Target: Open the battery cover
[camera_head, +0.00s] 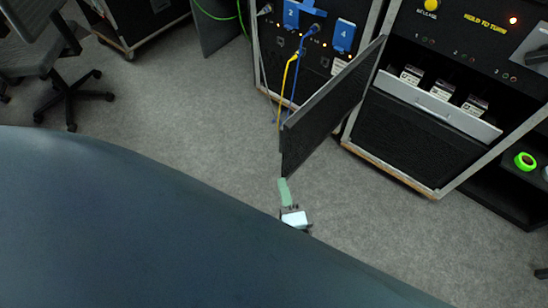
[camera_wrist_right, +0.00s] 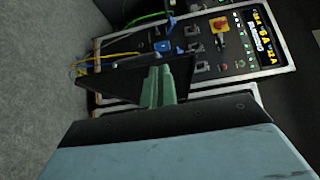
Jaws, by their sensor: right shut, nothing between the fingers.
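A dark flat panel (camera_head: 335,105), which looks like the battery cover, stands swung out from the rack at the left side of the battery bay. Several batteries (camera_head: 442,92) with pale labels show in the open bay. My right gripper (camera_head: 283,181) has green fingers, shut and empty, just below the panel's near lower corner. I cannot tell whether they touch it. In the right wrist view the shut fingers (camera_wrist_right: 158,72) overlap the dark panel (camera_wrist_right: 118,80). My left gripper is not in view.
A second rack (camera_head: 312,45) with blue connectors and yellow and blue cables stands left of the panel. A green tape roll (camera_head: 525,161) lies on a dark shelf at the right. A chair (camera_head: 65,90) is at the far left. The grey floor between is clear.

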